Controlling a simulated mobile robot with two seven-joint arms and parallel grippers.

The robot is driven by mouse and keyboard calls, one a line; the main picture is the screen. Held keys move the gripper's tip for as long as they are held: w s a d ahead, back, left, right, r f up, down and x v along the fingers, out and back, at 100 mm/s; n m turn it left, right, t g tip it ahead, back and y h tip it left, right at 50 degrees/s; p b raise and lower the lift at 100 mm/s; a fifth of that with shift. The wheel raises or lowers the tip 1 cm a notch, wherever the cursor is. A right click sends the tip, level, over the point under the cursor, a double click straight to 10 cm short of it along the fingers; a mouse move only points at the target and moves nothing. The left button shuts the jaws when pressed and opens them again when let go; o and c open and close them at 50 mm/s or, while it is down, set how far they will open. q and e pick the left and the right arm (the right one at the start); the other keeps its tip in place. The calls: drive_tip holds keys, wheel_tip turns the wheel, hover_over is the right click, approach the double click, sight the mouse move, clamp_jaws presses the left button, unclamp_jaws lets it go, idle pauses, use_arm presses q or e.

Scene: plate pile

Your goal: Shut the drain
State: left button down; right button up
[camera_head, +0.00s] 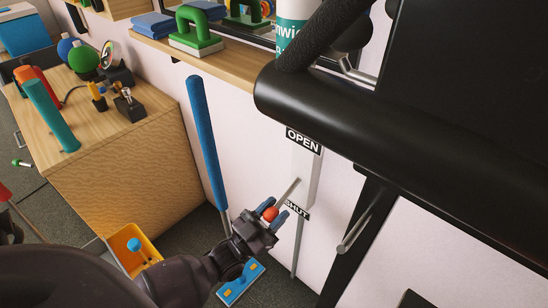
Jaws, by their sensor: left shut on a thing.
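The drain lever is a thin metal rod (289,191) with a red knob (269,214) at its end. It comes out of a pale upright plate (303,178) on the wall. A black OPEN label (303,140) is at the plate's top and a black SHUT label (297,210) at its bottom. The rod slants down and left, its knob at about the height of the SHUT label in the picture. My left gripper (270,211) has its blue-tipped fingers on either side of the knob and is shut on it. It partly covers the SHUT label. My right gripper is not in view.
A blue-handled mop (207,140) leans beside the wall, its blue head (240,283) on the floor. A wooden cabinet (120,170) with several items stands left. A yellow bin (122,240) is below. A shelf (225,65) runs above. Large black shapes fill the right.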

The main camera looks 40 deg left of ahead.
use_arm(q)
drive_tip(key=shift+s+d+f, duration=0.1)
drive_tip(key=shift+d+f, duration=0.1)
drive_tip(key=shift+f, duration=0.05)
idle(0.7)
drive_tip(key=c, duration=0.8)
unclamp_jaws()
drive_tip(key=shift+o, duration=0.2)
drive_tip(key=shift+r, duration=0.15)
drive_tip(key=shift+a, duration=0.1)
drive_tip(key=v, duration=1)
drive_tip(key=shift+s+f, duration=0.25)
drive_tip(key=shift+s, duration=0.05)
